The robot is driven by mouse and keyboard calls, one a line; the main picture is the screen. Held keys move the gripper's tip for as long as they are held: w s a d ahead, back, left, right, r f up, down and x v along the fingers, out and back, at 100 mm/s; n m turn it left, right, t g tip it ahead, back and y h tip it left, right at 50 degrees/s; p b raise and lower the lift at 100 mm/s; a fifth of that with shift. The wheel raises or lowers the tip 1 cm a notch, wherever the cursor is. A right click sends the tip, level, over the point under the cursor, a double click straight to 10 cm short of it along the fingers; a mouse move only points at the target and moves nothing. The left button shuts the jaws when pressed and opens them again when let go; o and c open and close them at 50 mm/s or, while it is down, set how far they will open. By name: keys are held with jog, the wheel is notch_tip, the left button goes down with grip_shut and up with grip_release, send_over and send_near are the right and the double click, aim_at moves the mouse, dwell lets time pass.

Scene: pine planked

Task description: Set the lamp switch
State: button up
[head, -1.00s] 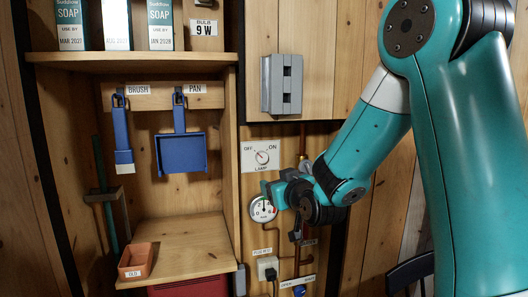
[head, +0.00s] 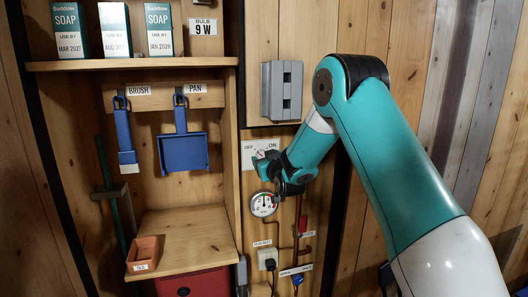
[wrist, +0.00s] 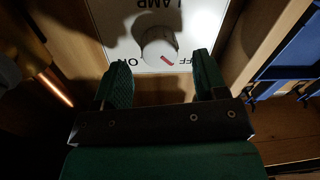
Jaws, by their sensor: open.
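The lamp switch is a white plate (wrist: 190,22) marked LAMP, OFF and ON, with a round white knob (wrist: 159,48) in its middle. The wrist view shows it upside down, with OFF at right and ON at left.
A round gauge (head: 263,204) is just below the switch, beside copper pipes. A grey box (head: 282,90) is mounted above. The shelf unit at left holds a blue brush (head: 123,138), a blue pan (head: 184,153) and a terracotta tray (head: 142,252).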

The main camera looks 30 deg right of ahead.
jog(key=shift+x, duration=0.95)
jog(key=shift+c, duration=0.2)
jog(key=c, duration=0.9)
